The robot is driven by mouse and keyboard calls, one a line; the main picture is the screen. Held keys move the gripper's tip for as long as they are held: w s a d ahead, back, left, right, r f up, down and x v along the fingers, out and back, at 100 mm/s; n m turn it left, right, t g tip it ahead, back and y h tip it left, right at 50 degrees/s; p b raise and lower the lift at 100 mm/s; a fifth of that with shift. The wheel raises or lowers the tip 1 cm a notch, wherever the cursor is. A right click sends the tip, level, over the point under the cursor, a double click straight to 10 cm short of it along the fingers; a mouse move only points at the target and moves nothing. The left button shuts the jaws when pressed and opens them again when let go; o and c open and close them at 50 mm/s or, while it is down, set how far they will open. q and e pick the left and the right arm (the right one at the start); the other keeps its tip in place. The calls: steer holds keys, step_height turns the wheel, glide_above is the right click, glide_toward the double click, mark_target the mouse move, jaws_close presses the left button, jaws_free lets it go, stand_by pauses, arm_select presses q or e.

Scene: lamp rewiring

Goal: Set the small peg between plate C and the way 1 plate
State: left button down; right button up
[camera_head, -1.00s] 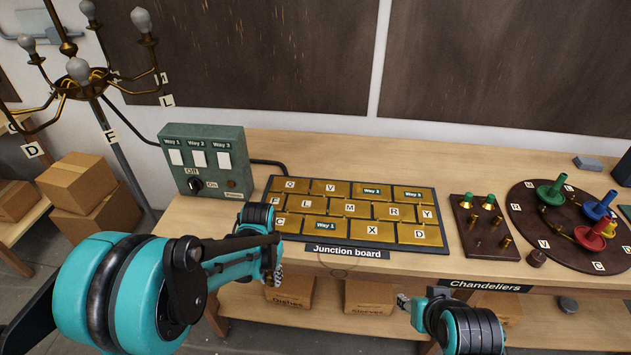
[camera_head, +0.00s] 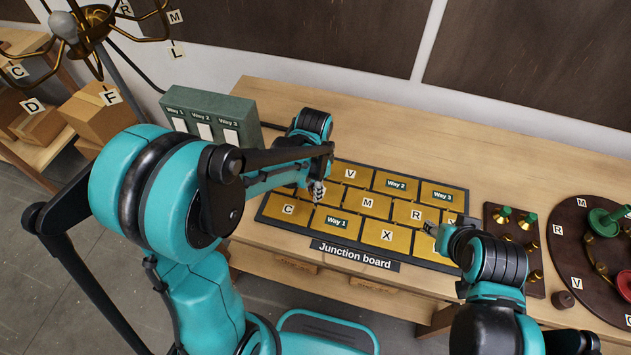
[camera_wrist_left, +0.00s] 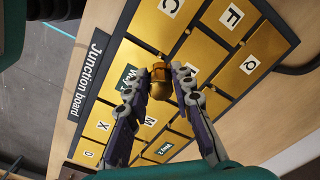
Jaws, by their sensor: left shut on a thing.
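The small peg (camera_wrist_left: 160,82), brass-coloured, is held between the fingers of my left gripper (camera_wrist_left: 162,74) in the left wrist view. In the head view my left gripper (camera_head: 318,190) is above the left part of the junction board, and its arm hides part of the board. Plate C (camera_head: 288,209) is at the board's front left, and the way 1 plate (camera_head: 335,222) is directly right of it. Plate C (camera_wrist_left: 170,7) and the way 1 plate (camera_wrist_left: 129,76) also show in the wrist view. My right gripper (camera_head: 431,229) is by the board's right side; its fingers are too small to read.
A dark peg rack (camera_head: 495,245) with green-topped and brass pegs stands right of the board. A round dark board (camera_head: 560,235) with coloured spools is beyond it. The green switch box (camera_head: 240,112) stands behind left. The table (camera_head: 400,130) behind the board is clear.

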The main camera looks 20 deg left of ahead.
mark_target(314, 206)
arm_select(q)
steer(key=shift+f+b, duration=2.05)
steer(key=shift+f, duration=0.95)
steer(key=shift+f+b, duration=0.5)
steer(key=shift+f, duration=0.05)
steer(key=c, duration=1.2)
jaws_free()
step_height(314, 206, up, 12)
steer(key=s+a+n+t+b, duration=0.1)
steer(key=s+n+t, duration=0.1)
steer(key=s+n, duration=0.1)
steer(key=s+a+n+t+b, duration=0.1)
steer(key=s+a+n+t, duration=0.1)
steer(key=s+n, duration=0.1)
steer(key=s+a+f+n+t+b, duration=0.1)
steer(key=s+n+t, duration=0.2)
steer(key=s, duration=0.1)
steer(key=shift+s+a+f+n, duration=0.1)
steer(key=shift+a+n, duration=0.2)
